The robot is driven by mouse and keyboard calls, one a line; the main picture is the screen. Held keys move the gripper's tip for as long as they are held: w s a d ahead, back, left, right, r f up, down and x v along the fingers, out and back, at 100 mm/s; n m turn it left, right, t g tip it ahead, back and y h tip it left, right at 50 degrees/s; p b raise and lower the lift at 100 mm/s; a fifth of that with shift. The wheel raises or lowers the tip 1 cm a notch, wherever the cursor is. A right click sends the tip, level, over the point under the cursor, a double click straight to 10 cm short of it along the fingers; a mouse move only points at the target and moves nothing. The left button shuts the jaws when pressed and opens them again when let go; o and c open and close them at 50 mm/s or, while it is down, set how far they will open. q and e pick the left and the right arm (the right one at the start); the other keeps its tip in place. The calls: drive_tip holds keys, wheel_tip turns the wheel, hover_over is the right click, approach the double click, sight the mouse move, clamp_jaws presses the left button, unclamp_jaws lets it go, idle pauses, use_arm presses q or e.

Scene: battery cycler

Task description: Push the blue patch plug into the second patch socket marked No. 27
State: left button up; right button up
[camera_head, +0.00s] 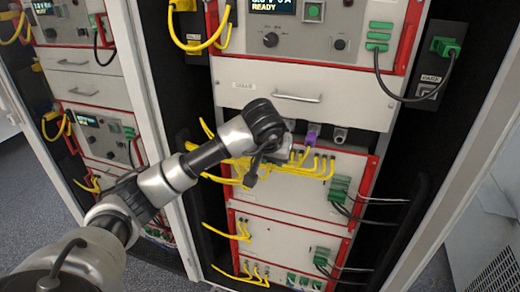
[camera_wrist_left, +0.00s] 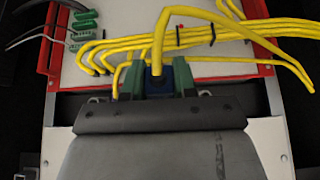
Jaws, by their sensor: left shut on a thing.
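My left gripper (camera_wrist_left: 157,82) is shut on the blue patch plug (camera_wrist_left: 180,72) in the left wrist view. The plug sits between the green fingers, and a thick yellow cable rises from it. In the head view my left gripper (camera_head: 284,155) is at the upper part of a red-edged panel (camera_head: 348,163), among yellow cables. The blue plug cannot be made out there. The patch socket marked No. 27 cannot be picked out; its label is not legible, and gripper and cables cover this area. Whether the plug touches a socket is hidden. My right gripper is not in view.
Several yellow cables (camera_head: 315,172) are plugged in just beside and below the gripper. A purple connector (camera_head: 312,135) sits above them. Green plugs (camera_head: 339,188) with dark leads are to the right. A grey drawer (camera_head: 300,92) with a handle is above; a cabinet post (camera_head: 158,110) stands left.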

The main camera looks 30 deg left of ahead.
use_arm(q)
drive_tip(key=shift+w, duration=0.3)
drive_tip(key=shift+w+a, duration=0.2)
drive_tip(key=shift+w, duration=0.65)
drive_tip(key=shift+w+a, duration=0.25)
drive_tip(key=shift+w, duration=0.55)
drive_tip(key=shift+w+a, duration=0.2)
drive_tip(key=shift+w, duration=0.65)
drive_tip(key=shift+r, duration=0.1)
drive_tip(key=shift+w+a+p, duration=0.15)
drive_tip(key=shift+w+a, duration=0.1)
drive_tip(key=shift+w, duration=0.7)
drive_tip(key=shift+w+a+p, duration=0.15)
drive_tip(key=shift+w+a, duration=0.05)
drive_tip(key=shift+w, duration=0.75)
idle(1.6)
drive_tip(key=o, duration=0.8)
